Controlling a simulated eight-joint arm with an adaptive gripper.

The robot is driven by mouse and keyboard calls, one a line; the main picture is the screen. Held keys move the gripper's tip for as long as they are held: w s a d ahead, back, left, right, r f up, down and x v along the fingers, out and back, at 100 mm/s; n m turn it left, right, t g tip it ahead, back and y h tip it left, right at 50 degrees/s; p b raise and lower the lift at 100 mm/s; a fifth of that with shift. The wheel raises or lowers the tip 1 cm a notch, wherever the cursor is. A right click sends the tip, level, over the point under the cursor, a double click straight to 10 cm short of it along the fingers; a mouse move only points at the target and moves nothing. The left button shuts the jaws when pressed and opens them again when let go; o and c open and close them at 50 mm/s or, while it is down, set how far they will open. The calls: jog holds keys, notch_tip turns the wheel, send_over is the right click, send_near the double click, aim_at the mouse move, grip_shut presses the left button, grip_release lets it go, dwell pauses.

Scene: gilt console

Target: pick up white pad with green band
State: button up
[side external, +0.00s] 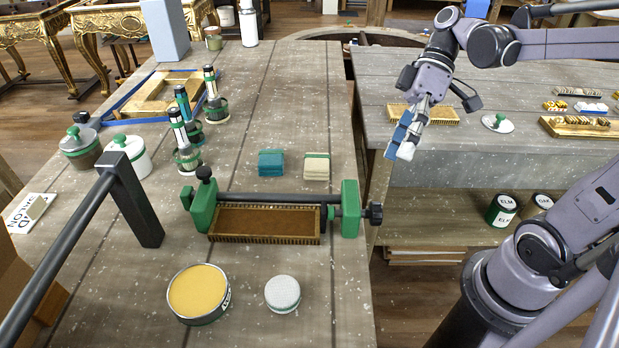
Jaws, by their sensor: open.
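A round white pad (282,291) with a dotted top and a green band low on its side lies on the near part of the wooden bench, right of a round tin. A small cream block (316,168) with a green stripe lies farther back, beside a teal block (271,163). My gripper (403,145) is open, up and to the right of the white pad and well apart from it, over the gap by the second bench. Its fingers look blue and white; the finger gap is hard to make out.
A green-ended clamp (205,208) with a black bar and a brown brush-edged block (265,224) stands behind the pad. An open tin with yellow contents (199,290) is left of it. A black rail (135,205) rises at left. Bench right of the pad is clear.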

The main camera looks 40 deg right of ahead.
notch_tip(320, 180, up, 3)
jog(key=n+t+h, duration=0.2)
jog(key=n+h, duration=0.7)
jog(key=n, duration=0.6)
send_over(282, 289)
jog(key=f, duration=1)
jog(key=shift+w+a+f, duration=0.1)
jog(key=shift+w+a, duration=0.15)
jog(key=shift+a, duration=0.15)
jog(key=shift+s+d+f, duration=0.15)
jog(key=shift+d+f, duration=0.05)
jog(key=shift+f, duration=1.15)
jog(key=shift+s+d+f, duration=0.1)
jog(key=shift+d+f, duration=0.1)
jog(key=shift+f, duration=1.1)
jog(key=c, duration=1)
